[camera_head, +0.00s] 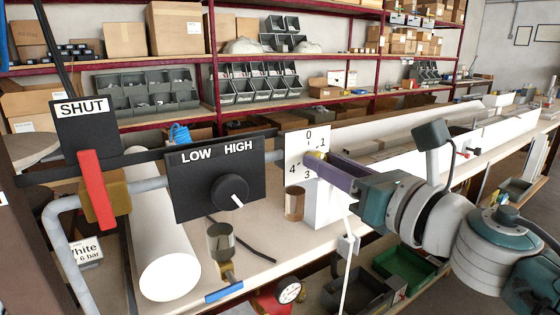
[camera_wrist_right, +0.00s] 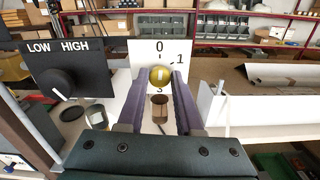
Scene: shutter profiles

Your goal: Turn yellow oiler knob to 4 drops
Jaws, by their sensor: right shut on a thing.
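The yellow oiler knob (camera_wrist_right: 160,76) sits at the middle of a white dial plate (camera_wrist_right: 140,49). My right gripper (camera_wrist_right: 161,80) is shut on it, one purple finger on each side. In the head view the plate (camera_head: 294,148) shows 0 at the top, 1 at right, 3 at the bottom and 4 at left. There my right gripper (camera_head: 318,161) comes in from the right and mostly hides the knob. A pale mark shows on the knob's face, but I cannot tell exactly where it points. My left gripper is not in view.
A black LOW/HIGH panel with a knob (camera_head: 231,190) is left of the dial. A red lever (camera_head: 91,182) and SHUT sign (camera_head: 84,122) are farther left. A brown cup (camera_head: 294,204) hangs below the dial, and a gauge (camera_head: 288,291) sits lower. Shelves with bins are behind.

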